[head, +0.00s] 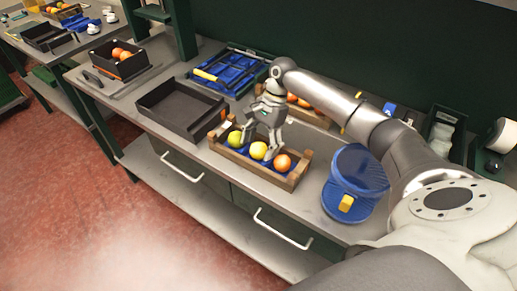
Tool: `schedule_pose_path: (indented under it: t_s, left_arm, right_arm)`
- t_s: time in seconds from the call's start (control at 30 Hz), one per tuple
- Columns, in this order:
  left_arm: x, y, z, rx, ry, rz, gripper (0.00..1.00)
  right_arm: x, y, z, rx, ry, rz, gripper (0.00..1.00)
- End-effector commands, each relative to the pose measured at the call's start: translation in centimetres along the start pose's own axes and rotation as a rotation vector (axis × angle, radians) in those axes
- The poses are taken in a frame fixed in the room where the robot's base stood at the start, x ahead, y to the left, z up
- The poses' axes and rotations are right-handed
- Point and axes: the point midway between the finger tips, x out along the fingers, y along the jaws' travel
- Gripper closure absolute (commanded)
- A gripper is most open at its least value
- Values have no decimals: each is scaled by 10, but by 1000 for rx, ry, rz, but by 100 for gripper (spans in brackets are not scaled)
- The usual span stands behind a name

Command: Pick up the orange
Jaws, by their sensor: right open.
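An orange (282,162) lies at the right end of a wooden crate (254,174) with a blue lining on the workbench. A yellow fruit (258,150) and a yellow-green fruit (235,138) lie beside it in the same crate. My right gripper (259,145) points down over this crate, open, with its fingers near the yellow fruit and left of the orange. Whether a finger touches a fruit cannot be told. More orange fruits (304,102) show partly behind my right gripper in another wooden crate. My left gripper is not in view.
An empty dark tray (181,105) stands left of the crate. A blue tool tray (228,72) is behind it. A blue round container (354,185) stands to the right. A black box (120,64) with oranges is at the far left. The bench's front edge is close to the crate.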

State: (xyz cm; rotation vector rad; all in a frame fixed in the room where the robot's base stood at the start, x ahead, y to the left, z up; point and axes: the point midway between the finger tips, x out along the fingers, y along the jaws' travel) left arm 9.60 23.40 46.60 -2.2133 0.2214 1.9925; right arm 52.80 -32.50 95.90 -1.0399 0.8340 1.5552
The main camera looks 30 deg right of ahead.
Motion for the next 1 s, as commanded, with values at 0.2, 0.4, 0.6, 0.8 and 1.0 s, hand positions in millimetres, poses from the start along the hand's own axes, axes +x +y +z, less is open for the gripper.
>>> schedule_pose_path:
  t_s: [0.2, 0.4, 0.6, 0.8, 1.0]
  left_arm:
    - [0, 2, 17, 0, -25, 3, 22]
    - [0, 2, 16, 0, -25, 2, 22]
    - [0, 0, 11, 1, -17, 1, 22]
    - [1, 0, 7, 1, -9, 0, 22]
    - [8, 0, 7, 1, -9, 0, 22]
  right_arm:
    - [0, 0, 0, 0, 0, 0, 38]
    - [0, 0, 0, 0, 0, 0, 64]
    - [-1, 0, 0, -1, 0, 0, 77]
    - [-2, 0, 1, -1, 0, -1, 77]
    - [-17, -1, 7, -4, -1, -3, 77]
